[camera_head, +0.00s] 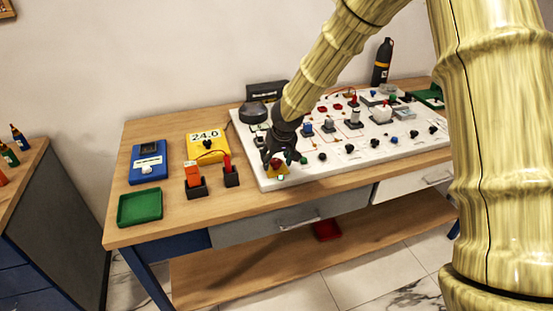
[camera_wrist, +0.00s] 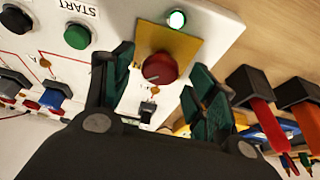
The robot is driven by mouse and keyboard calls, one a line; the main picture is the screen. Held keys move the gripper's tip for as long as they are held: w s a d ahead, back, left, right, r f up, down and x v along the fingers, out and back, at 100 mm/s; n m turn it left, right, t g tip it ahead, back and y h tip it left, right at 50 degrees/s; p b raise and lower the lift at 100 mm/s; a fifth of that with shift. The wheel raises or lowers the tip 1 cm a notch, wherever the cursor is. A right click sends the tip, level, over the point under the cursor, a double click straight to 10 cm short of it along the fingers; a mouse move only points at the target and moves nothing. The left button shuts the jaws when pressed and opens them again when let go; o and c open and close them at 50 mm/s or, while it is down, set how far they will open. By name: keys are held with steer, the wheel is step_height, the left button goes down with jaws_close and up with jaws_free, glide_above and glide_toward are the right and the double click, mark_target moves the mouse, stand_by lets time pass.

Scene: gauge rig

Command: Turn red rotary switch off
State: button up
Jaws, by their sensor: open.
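The red rotary switch (camera_wrist: 160,69) is a round red knob on a yellow plate on the white board, with a pale mark on its face. In the head view, only a bit of red and the yellow plate (camera_head: 277,173) show below my gripper (camera_head: 281,158), at the board's front left corner. In the wrist view, my gripper (camera_wrist: 160,95) is open, with one green-padded finger on each side of the knob. The fingers appear apart from the knob. I cannot tell their exact height over it.
A lit white-green lamp (camera_wrist: 177,19) and a green START button (camera_wrist: 77,36) are beside the switch. A yellow meter reading 24.0 (camera_head: 208,147), red and orange probes in dark holders (camera_head: 197,189) and a green tray (camera_head: 140,207) stand to the left.

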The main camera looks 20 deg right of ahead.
steer(key=shift+f, duration=0.25)
steer(key=shift+c, duration=0.2)
steer(key=c, duration=1)
steer(key=shift+o, duration=0.2)
